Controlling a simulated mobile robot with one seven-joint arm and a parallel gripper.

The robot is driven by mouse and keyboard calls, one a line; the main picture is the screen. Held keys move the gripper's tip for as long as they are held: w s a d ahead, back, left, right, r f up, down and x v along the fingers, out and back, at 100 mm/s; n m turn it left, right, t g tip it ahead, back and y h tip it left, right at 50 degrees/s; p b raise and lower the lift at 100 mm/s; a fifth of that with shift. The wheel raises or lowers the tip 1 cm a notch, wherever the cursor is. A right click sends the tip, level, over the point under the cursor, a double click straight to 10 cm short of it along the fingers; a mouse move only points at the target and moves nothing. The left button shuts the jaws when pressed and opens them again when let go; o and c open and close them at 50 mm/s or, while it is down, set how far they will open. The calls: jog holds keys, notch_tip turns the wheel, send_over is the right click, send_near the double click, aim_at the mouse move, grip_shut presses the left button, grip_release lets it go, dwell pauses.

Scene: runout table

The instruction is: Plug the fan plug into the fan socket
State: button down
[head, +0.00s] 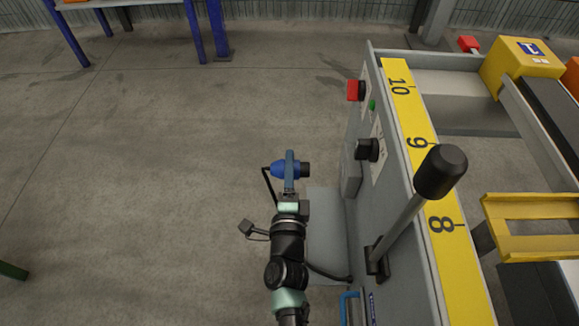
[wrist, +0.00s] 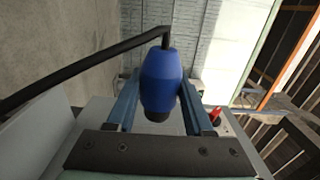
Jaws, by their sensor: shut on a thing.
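The fan plug (head: 280,170) has a blue body and a black end, which points right toward the machine in the head view. A black cable runs from its left end. My gripper (head: 290,160) is shut around the blue body and holds it in the air, left of the machine's side. In the wrist view the plug (wrist: 160,80) sits between the two fingers of my gripper (wrist: 159,92), with its cable leaving the top toward the left. I cannot clearly make out the fan socket; a grey box (head: 351,172) on the machine's side is seen only edge-on.
The machine's panel carries a red button (head: 354,90), a green button (head: 372,105) and a black knob (head: 367,149). A black-knobbed lever (head: 440,172) rises beside the yellow numbered scale (head: 412,118). The concrete floor (head: 150,170) to the left is clear.

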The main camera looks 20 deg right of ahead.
aim_at(304, 171)
jog(key=d+b, duration=0.1)
jog(key=s+d+b, duration=0.1)
jog(key=d+b, duration=0.1)
jog(key=shift+f, duration=0.2)
jog(key=shift+s+d+r+b, duration=0.15)
jog(key=shift+s+d+b, duration=0.05)
jog(key=shift+d+b, duration=0.5)
jog(key=shift+s+d+r+b, duration=0.1)
jog(key=shift+s+d+b, duration=0.05)
jog(key=shift+d+b, duration=0.5)
jog(key=shift+s+d+b, duration=0.2)
jog(key=shift+d+b, duration=0.4)
jog(key=shift+b, duration=0.1)
jog(key=shift+s+d+b, duration=0.15)
jog(key=shift+d+b, duration=0.45)
jog(key=shift+b, duration=0.1)
dwell(0.4)
jog(key=shift+s+d, duration=0.1)
jog(key=shift+d, duration=0.25)
jog(key=shift+s+d+b, duration=0.1)
jog(key=shift+d+b, duration=0.05)
jog(key=shift+b, duration=0.15)
